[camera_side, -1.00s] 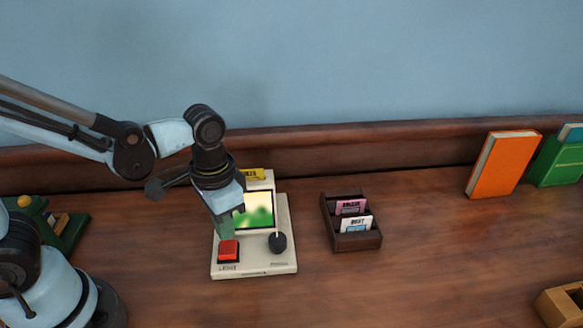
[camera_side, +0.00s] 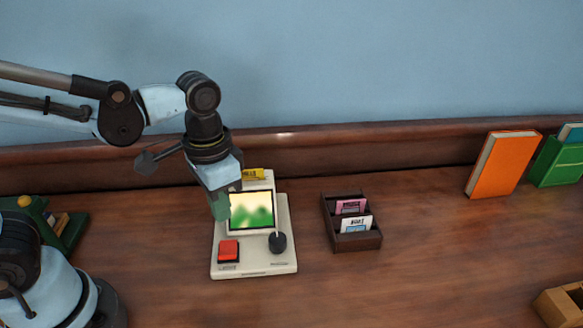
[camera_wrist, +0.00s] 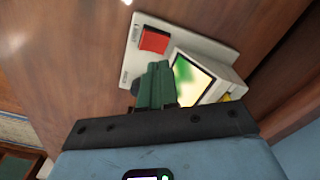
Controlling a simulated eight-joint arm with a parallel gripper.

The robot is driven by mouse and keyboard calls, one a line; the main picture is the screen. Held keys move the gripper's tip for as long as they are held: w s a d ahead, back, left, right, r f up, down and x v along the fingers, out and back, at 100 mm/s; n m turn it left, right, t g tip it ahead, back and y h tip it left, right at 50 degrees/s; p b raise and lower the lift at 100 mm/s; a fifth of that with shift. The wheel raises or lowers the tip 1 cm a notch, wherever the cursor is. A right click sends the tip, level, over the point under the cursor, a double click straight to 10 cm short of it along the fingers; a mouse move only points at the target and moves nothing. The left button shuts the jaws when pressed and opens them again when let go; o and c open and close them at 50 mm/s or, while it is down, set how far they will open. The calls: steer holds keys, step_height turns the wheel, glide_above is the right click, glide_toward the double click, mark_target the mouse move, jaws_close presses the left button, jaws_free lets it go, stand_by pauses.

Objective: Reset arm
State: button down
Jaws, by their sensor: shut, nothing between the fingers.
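My gripper (camera_side: 221,207) is shut and empty, its green fingers pressed together, above the left side of a cream console (camera_side: 256,267). The console has a lit screen (camera_side: 251,211), a red button (camera_side: 228,251), a black knob (camera_side: 277,242) and a yellow cartridge (camera_side: 253,174) at its top. In the wrist view the closed fingers (camera_wrist: 157,72) point toward the console, between the red button (camera_wrist: 154,40) and the screen (camera_wrist: 190,80). The fingers look raised clear of the red button.
A dark wooden holder (camera_side: 358,243) with a pink and a white cartridge stands right of the console. An orange book (camera_side: 502,165) and a green box (camera_side: 557,163) stand far right. A wooden tray (camera_side: 562,305) sits at the lower right. The desk between is clear.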

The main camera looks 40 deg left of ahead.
steer(key=w+a+r+n+t, duration=0.2)
steer(key=a+r+n+t, duration=0.1)
steer(key=a+t, duration=0.4)
steer(key=shift+a, duration=0.25)
